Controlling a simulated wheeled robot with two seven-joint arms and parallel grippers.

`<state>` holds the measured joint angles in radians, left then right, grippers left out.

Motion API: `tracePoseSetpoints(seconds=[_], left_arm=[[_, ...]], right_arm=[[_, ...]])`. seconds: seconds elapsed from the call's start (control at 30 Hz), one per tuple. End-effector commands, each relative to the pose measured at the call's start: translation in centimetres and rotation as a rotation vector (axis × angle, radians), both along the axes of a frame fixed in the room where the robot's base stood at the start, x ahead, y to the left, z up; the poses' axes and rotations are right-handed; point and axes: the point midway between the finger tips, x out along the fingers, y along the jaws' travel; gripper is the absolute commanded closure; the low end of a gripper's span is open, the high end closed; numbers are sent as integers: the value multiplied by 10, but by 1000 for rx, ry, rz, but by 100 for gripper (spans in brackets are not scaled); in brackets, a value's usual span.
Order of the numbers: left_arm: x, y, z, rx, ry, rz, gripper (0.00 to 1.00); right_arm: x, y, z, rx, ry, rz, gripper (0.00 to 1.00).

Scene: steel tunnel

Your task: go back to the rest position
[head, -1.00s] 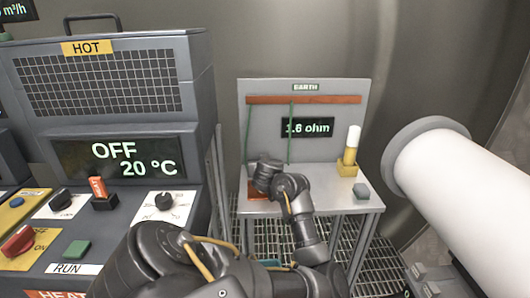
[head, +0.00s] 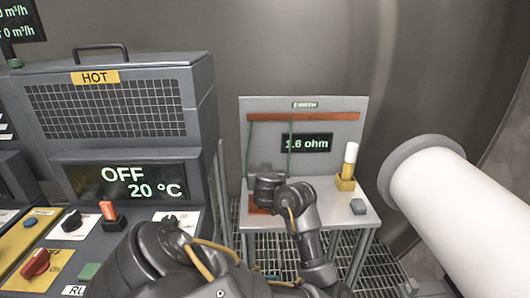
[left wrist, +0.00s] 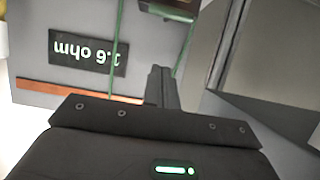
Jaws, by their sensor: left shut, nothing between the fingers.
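My left arm (head: 305,235) reaches up from the bottom of the head view to the front of the earth bench (head: 335,200). Its wrist is over the bench's left part; the fingers cannot be made out there. In the left wrist view my left gripper (left wrist: 160,75) has its fingers together with nothing between them. The bench panel (left wrist: 60,25) is behind it, upside down, with a display (left wrist: 88,52) reading 1.6 ohm. A copper bar (left wrist: 75,92) and green wires show there too. My right gripper is not in view.
The heater cabinet (head: 120,60), marked HOT and reading OFF 20 °C, stands close on the left, its control panel in front. A large white cylinder (head: 455,205) juts in at right. A yellow holder (head: 345,184) and a grey block (head: 358,206) sit on the bench's right.

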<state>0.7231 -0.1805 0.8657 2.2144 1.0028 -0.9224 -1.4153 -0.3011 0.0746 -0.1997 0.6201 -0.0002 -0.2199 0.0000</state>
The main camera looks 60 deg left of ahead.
Motion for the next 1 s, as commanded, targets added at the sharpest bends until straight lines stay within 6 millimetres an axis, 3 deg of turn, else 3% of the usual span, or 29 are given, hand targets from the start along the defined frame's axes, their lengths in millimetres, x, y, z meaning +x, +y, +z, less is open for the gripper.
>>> tracePoseSetpoints(seconds=[0.57, 1.0], left_arm=[[0, 1, -3, 1, 2, 0, 100], [37, 64, -38, 0, 2, 0, 100]], right_arm=[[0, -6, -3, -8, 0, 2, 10], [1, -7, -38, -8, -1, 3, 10]])
